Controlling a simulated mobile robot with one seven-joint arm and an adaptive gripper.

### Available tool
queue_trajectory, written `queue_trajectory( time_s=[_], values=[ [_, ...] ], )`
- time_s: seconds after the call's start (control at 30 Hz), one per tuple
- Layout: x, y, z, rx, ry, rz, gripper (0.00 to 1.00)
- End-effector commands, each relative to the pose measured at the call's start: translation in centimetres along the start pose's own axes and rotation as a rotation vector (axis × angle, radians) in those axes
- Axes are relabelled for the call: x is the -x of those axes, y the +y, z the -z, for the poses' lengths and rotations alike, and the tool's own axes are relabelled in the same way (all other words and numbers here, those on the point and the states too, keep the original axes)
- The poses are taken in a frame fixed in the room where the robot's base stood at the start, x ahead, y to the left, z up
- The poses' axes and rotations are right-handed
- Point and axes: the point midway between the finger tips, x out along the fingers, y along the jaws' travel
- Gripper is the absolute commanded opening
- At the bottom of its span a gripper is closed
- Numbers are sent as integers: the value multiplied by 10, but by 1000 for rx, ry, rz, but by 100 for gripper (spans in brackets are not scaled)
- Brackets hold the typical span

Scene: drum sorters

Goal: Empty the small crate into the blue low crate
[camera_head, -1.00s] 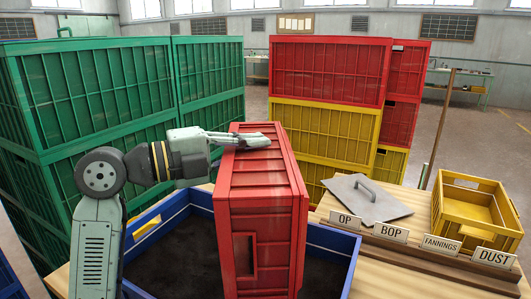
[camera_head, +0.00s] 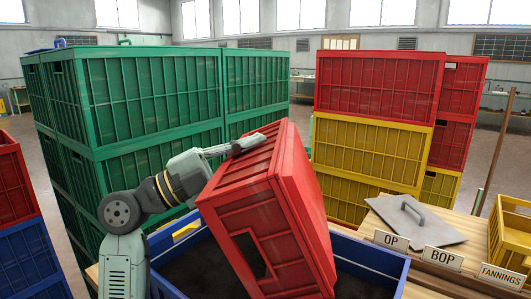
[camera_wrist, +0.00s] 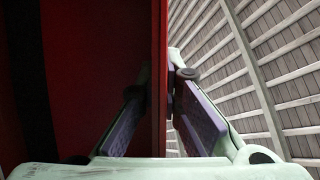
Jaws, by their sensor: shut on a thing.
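The small crate is red (camera_head: 262,205) with ribbed sides and a square handle hole. It is tilted over the blue low crate (camera_head: 372,258), apparently above its middle and hiding much of it. Dark loose material (camera_head: 195,262) lies inside the blue crate. My gripper (camera_head: 248,146) reaches in from the left and is shut on the red crate's upper edge. In the wrist view, the crate's red wall (camera_wrist: 158,75) stands between the two purple-padded fingers of my gripper (camera_wrist: 165,85). The red crate's open mouth and contents are hidden in the head view.
Green stacked crates (camera_head: 150,100) stand behind on the left. Red and yellow stacked crates (camera_head: 375,130) stand behind on the right. A grey lid (camera_head: 412,220), label signs (camera_head: 442,258) and a yellow crate (camera_head: 512,235) are on the wooden bench at right.

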Motion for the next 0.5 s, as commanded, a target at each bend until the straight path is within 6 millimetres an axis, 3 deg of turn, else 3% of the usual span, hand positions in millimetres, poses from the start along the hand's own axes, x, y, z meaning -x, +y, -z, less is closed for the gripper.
queue_trajectory(
  time_s=[0.13, 0.33, 0.5],
  values=[
    [10, -2, -4, 20, 0, 50, 0],
    [-7, -1, 4, -11, -4, -12, 0],
    [-38, 8, 17, -79, -5, -172, 0]
  ],
)
